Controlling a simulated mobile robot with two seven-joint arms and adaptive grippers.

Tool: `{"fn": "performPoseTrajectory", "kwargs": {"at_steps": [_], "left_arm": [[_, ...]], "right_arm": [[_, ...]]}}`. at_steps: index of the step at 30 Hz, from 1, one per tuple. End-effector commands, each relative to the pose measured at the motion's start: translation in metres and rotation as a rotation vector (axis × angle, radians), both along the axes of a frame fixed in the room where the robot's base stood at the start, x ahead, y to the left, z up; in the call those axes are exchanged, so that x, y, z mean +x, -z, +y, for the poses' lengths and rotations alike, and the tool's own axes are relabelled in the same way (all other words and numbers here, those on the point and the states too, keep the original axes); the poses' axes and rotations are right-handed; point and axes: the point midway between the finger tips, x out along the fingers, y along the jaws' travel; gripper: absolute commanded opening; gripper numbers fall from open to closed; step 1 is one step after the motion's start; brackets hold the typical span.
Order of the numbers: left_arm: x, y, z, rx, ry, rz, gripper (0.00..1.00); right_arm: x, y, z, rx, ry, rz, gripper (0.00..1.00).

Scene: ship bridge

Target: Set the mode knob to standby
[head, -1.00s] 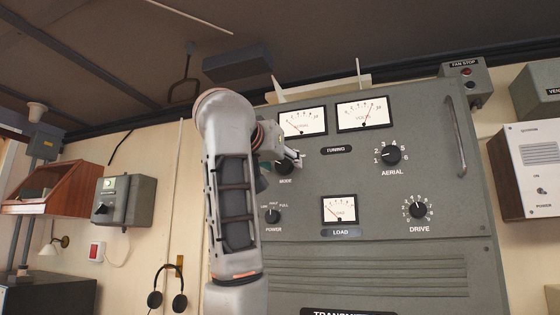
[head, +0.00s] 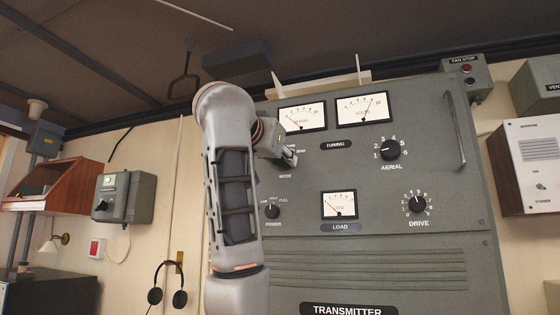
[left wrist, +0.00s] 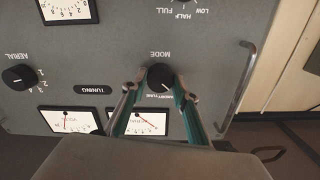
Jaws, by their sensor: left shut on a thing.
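The mode knob (left wrist: 160,77) is round and black with a white pointer line, on the grey transmitter panel (head: 370,265). In the left wrist view, where the panel appears upside down, the pointer slants to the lower right, toward small white lettering partly hidden and too small to read surely. My left gripper (left wrist: 159,88) has its fingers on either side of the knob and is shut on it. In the head view the left gripper (head: 289,156) is at the panel above the MODE label and hides most of the knob. My right gripper is not in view.
The power knob (head: 272,211) is below, the aerial knob (head: 390,150) to the right, and the drive knob (head: 417,204) lower right. Two meters sit above. A metal handle (head: 455,130) stands out at the panel's right edge. Headphones (head: 167,284) hang at left.

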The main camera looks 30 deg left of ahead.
Motion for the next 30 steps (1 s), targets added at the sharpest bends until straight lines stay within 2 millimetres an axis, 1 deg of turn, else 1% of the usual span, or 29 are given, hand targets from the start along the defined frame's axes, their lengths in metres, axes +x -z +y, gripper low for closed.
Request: {"fn": "performPoseTrajectory", "kwargs": {"at_steps": [9,15,21,30], "left_arm": [[0.000,0.001,0.000,0.243,0.000,0.057,0.07],[0.000,0.000,0.000,0.367,0.001,0.086,0.07],[0.000,-0.001,0.000,0.446,0.001,0.105,0.07],[0.000,-0.001,0.000,0.485,0.001,0.114,0.07]], "right_arm": [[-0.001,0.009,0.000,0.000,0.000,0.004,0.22],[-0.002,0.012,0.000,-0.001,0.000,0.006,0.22],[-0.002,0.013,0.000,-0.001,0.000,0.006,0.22],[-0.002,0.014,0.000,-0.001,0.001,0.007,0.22]]}}
